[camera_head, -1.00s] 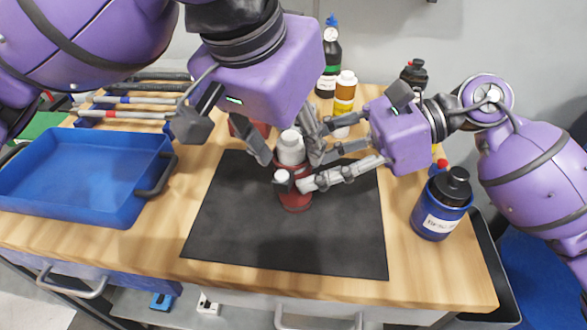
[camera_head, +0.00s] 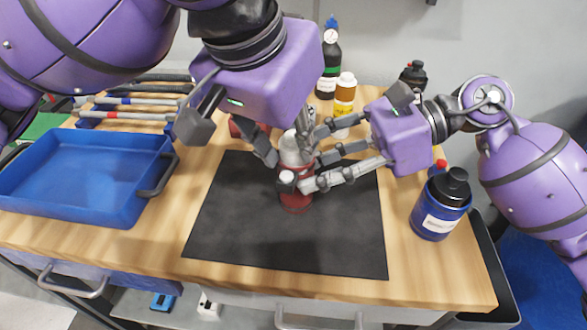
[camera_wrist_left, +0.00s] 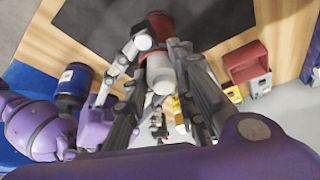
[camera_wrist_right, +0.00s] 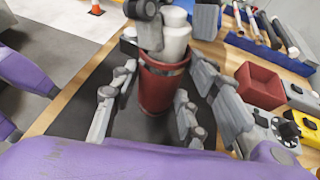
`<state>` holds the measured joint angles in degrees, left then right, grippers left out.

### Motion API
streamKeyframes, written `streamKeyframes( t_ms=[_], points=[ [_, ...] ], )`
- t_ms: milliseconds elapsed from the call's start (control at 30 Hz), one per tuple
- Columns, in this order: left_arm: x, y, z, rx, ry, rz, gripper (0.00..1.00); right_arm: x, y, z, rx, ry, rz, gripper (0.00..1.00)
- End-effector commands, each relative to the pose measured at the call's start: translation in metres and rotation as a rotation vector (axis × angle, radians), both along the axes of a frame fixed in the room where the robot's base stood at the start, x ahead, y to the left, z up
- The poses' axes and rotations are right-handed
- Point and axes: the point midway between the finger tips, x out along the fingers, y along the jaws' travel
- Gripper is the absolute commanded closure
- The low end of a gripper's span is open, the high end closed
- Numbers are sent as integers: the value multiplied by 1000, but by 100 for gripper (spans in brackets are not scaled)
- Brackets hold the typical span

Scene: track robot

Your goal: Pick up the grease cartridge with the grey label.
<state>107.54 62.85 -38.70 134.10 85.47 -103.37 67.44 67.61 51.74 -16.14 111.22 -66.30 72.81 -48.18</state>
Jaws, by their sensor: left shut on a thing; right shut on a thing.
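Fingers hide much of the cartridge. I cannot make out a grey label or whether its base touches the mat.
A blue tray (camera_head: 75,205) is at the left. A black bottle with a green band (camera_head: 330,65) and an amber bottle (camera_head: 344,98) stand behind. The front of the mat is clear.

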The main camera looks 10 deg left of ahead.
Motion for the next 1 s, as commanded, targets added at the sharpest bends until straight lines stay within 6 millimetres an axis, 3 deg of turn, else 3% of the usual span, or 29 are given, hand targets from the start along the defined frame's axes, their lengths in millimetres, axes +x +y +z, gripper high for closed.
streamKeyframes(
  t_ms=[33, 267, 700, 1000],
  points=[
    [-6, -5, -12, -3, 30, -16, 100, -5, 5, 5, 19, 2, 13, 90],
    [-5, -6, -3, -5, 27, -16, 100, -5, 6, 5, 19, 0, 14, 90],
    [-2, -5, 82, -9, 12, -10, 100, -4, 4, 3, 12, 2, 10, 90],
    [-2, -4, 96, -9, 8, -8, 100, -4, 3, 2, 8, 3, 13, 90]
  ],
)
